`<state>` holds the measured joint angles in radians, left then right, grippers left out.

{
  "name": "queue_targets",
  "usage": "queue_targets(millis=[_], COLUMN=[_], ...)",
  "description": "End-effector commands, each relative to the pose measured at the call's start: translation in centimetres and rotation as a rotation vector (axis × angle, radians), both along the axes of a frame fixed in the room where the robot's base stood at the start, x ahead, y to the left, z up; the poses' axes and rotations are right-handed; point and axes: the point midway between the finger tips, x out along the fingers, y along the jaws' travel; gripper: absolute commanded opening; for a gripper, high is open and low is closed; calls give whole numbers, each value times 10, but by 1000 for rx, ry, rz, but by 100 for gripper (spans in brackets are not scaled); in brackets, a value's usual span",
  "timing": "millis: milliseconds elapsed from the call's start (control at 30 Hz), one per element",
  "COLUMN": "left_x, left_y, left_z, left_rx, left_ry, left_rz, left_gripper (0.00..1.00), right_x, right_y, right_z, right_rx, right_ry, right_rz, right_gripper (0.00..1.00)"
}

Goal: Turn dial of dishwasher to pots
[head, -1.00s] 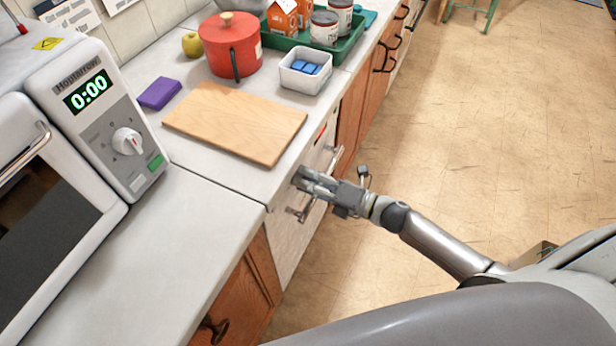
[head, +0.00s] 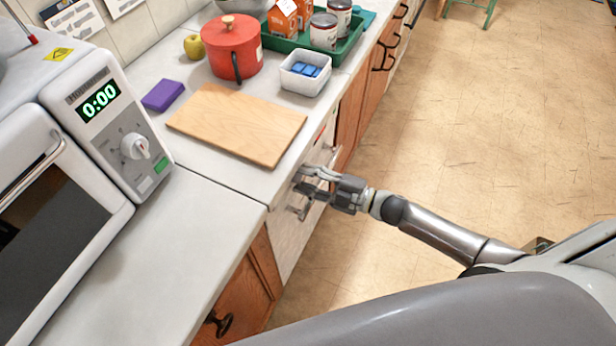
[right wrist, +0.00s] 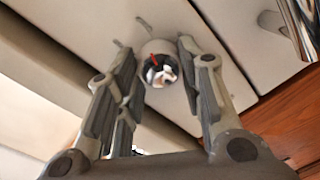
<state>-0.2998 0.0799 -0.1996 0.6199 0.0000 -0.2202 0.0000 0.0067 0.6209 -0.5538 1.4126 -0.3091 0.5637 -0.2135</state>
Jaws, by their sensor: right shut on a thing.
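The dishwasher (head: 287,238) is the pale front under the counter in the head view, seen steeply from above. My right gripper (head: 304,181) is at this front, just below the counter edge. In the right wrist view, the dial (right wrist: 159,72) is a round knob with a shiny face and a red mark. It sits between the two fingers, which are shut on its sides. The gripper hides the dial in the head view, and I cannot read any dial labels. My left gripper is not in view.
A bar handle (head: 332,157) sticks out beside the gripper. On the counter are a cutting board (head: 235,122), a red pot (head: 230,50), a white bin (head: 300,85) and a microwave with its own knob (head: 135,146).

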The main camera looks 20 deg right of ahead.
Motion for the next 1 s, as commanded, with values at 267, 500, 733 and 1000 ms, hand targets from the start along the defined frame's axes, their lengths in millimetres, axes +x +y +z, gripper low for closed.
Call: queue_targets(millis=[267, 500, 733, 1000], left_x=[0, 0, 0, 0], left_y=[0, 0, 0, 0], left_z=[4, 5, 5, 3], left_rx=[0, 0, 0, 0], left_ry=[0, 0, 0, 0], left_rz=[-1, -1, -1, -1], left_gripper=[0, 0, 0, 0], right_x=[1, 2, 2, 2], right_y=[-2, -2, -2, -3], right_z=[1, 0, 0, -1], right_rx=[184, 345, 500, 682], right_ry=[184, 345, 498, 681], right_rz=[-2, 0, -1, -2], right_gripper=[11, 11, 11, 11])
